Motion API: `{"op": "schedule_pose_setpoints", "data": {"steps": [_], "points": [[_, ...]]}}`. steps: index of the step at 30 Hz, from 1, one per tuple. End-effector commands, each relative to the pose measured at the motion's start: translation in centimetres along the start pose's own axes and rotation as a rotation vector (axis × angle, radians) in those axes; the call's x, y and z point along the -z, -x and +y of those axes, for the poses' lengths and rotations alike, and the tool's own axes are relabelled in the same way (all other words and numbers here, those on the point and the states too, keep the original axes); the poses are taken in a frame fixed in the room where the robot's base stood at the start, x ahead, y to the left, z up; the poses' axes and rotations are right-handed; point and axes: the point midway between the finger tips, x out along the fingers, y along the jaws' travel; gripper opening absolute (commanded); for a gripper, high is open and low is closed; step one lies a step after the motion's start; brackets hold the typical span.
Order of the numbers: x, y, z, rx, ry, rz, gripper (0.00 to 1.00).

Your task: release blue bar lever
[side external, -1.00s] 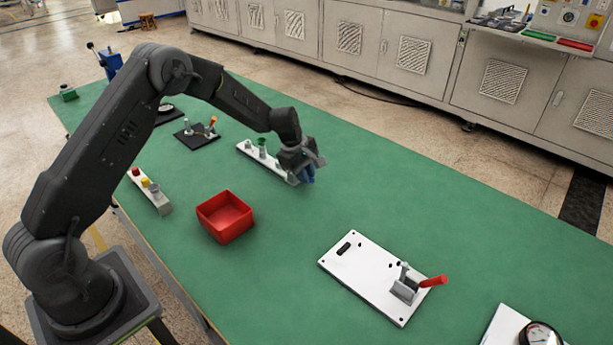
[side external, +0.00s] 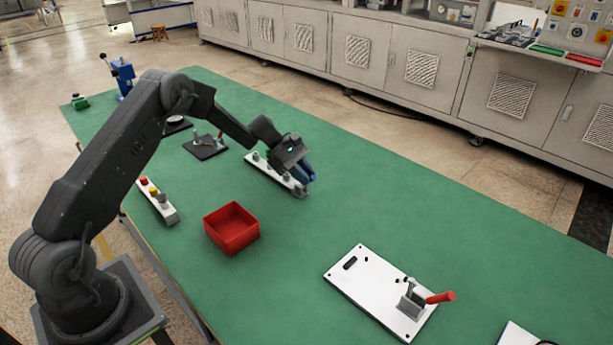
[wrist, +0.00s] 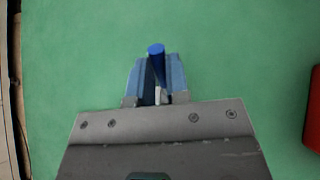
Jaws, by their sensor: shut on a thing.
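The blue bar lever (wrist: 156,50) shows in the wrist view as a blue rod with a round end between my fingertips. My gripper (wrist: 156,80) is shut on it, one pale blue finger on each side. In the side external view my gripper (side external: 306,172) is tilted, fingers down and to the right, at the right end of a white strip (side external: 264,168) with several grey knobs.
A red open box (side external: 232,228) stands in front of the strip. A white plate (side external: 365,285) with a red lever (side external: 440,297) lies at the right. A strip with coloured buttons (side external: 157,200) lies at the left.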

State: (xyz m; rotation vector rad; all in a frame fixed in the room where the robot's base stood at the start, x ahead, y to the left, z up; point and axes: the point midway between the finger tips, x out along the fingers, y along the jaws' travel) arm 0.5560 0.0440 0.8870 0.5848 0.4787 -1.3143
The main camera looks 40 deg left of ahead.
Motion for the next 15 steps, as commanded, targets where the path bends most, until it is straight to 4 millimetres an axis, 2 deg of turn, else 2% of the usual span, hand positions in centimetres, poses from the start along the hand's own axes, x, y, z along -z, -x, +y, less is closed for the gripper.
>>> {"op": "schedule_pose_setpoints", "data": {"steps": [14, 15], "points": [[0.05, 0.18, 0.06, -0.002, 0.005, -0.019, 0.0], [0.05, 0.18, 0.06, -0.002, 0.006, -0.019, 0.17]]}}
